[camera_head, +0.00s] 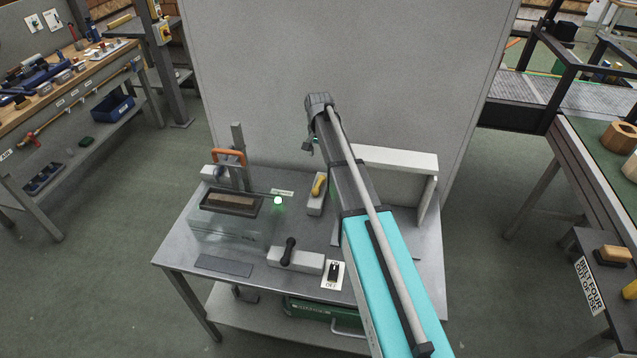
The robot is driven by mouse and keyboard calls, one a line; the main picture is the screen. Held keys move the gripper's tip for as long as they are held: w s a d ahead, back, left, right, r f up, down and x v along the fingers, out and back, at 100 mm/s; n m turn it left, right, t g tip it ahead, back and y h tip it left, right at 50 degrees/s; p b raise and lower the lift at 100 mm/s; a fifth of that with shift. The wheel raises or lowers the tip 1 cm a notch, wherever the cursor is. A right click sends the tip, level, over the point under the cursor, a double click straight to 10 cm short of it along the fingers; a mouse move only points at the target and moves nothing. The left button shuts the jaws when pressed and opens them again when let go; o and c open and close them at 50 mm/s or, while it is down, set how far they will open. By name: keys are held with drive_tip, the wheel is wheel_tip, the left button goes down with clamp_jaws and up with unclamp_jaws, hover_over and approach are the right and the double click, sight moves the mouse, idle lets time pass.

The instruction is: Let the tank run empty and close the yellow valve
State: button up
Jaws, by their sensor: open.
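The clear tank (225,234) stands on the left of the grey metal table, with a dark-framed top opening (232,204). I cannot make out a liquid level in it. The yellow valve (318,185) is a yellow lever on a pale block, behind and right of the tank. A black-handled lever (288,252) sits on another pale block at the front. My gripper (308,147) is open and small in view, above and behind the yellow valve and apart from it. My arm hides part of the table's right side.
A green light (278,200) glows right of the tank. An orange handle (228,156) is on a post behind it. A switch plate (333,274) is at the front. A white panel (402,162) stands at the back right; a tall grey wall (250,70) rises behind.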

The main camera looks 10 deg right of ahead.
sight(319, 183)
drive_tip(key=shift+f, duration=0.1)
wheel_tip(319, 183, down, 14)
drive_tip(key=b, duration=1.3)
drive_tip(key=shift+r+b, duration=0.25)
drive_tip(key=shift+b, duration=0.1)
clamp_jaws()
